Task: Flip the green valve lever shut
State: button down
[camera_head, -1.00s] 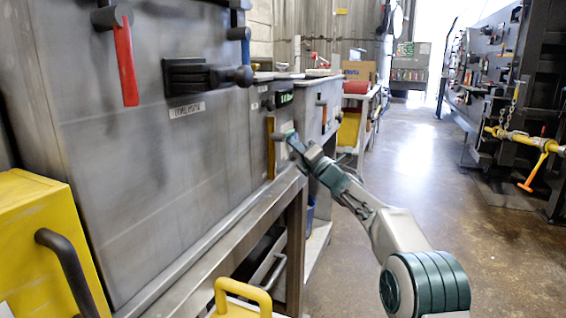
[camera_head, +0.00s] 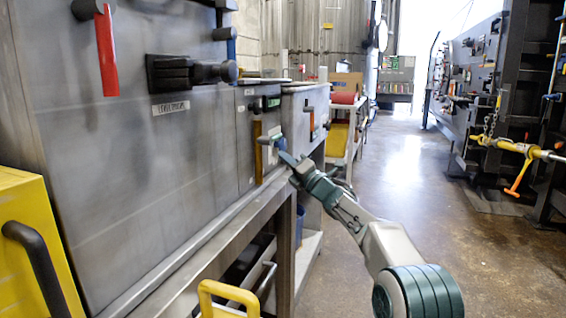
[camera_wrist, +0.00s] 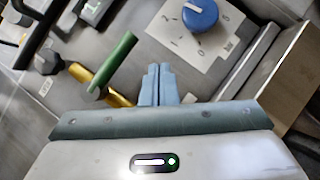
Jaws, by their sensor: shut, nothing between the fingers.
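The green lever (camera_wrist: 116,62) shows in the wrist view as a straight bar, slanting up and right from a round pivot on the grey panel. A yellow bar (camera_wrist: 86,76) passes near its lower end; a yellow upright bar (camera_head: 257,150) also shows in the head view. My gripper (camera_wrist: 157,70) is shut and empty, with its two fingers together just right of the green lever. A small gap shows between them in the picture; I cannot tell the depth. In the head view, my gripper (camera_head: 268,139) is at the panel and I cannot make out the green lever clearly.
A blue knob (camera_wrist: 200,14) on a white dial plate lies beyond my fingers to the right. A red lever (camera_head: 107,52) and a black handle (camera_head: 190,73) stick out of the panel nearer the robot. A yellow box (camera_head: 35,245) stands front left. The floor (camera_head: 405,160) at right is open.

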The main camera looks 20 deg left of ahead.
jog(key=d+f+p, duration=0.1)
jog(key=d+f, duration=0.5)
jog(key=d, duration=0.2)
jog(key=shift+w+d+f, duration=0.2)
jog(key=shift+w+d, duration=0.05)
